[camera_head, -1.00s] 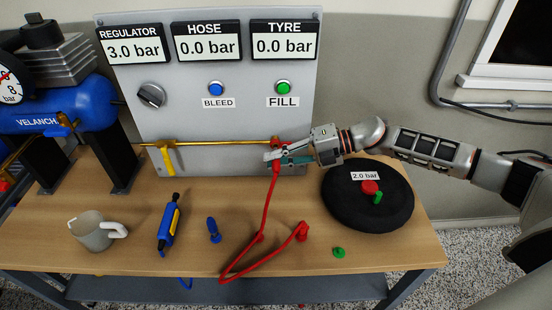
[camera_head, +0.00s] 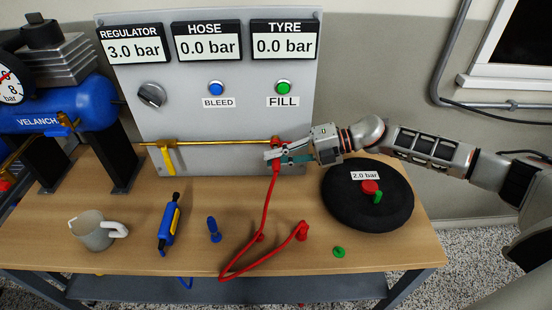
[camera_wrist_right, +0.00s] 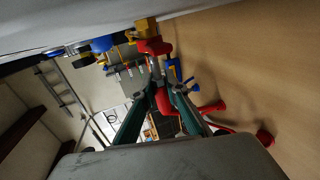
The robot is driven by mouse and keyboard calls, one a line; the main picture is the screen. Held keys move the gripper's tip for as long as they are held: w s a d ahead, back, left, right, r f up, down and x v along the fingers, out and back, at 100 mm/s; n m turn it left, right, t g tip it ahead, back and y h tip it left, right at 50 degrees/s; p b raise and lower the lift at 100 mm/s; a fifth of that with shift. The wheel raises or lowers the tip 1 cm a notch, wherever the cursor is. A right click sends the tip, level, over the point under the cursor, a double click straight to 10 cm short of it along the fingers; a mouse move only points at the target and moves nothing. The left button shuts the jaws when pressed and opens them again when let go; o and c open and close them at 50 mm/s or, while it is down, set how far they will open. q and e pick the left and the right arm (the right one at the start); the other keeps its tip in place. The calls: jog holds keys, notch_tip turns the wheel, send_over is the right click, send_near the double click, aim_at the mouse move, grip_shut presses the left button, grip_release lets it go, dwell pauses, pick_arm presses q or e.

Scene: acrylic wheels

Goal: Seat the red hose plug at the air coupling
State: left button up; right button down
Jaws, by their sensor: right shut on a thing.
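My right gripper (camera_head: 272,156) is shut on the red hose plug (camera_head: 276,167), just below the right end of the brass pipe. In the right wrist view, red shows between the two fingers (camera_wrist_right: 163,100). The air coupling (camera_head: 276,141) is at that pipe end, close above the fingers, with red on it. The brass end shows at the top of the wrist view (camera_wrist_right: 144,27), with a red part (camera_wrist_right: 155,46) in front of it. My left gripper is not in view.
The red hose (camera_head: 265,215) hangs to the wooden table (camera_head: 130,210) and loops to a red fitting (camera_head: 302,232). The black tyre (camera_head: 345,210) lies under my right arm.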

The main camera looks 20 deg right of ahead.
jog(key=shift+w+d+b, duration=0.2)
jog(key=shift+w+b, duration=0.15)
jog(key=shift+w, duration=0.25)
jog(key=shift+w+d+b, duration=0.15)
jog(key=shift+w+b, duration=0.15)
jog(key=shift+w, duration=0.25)
jog(key=shift+r, duration=0.1)
jog(key=c, duration=1.9)
grip_release()
jog(key=v, duration=1.2)
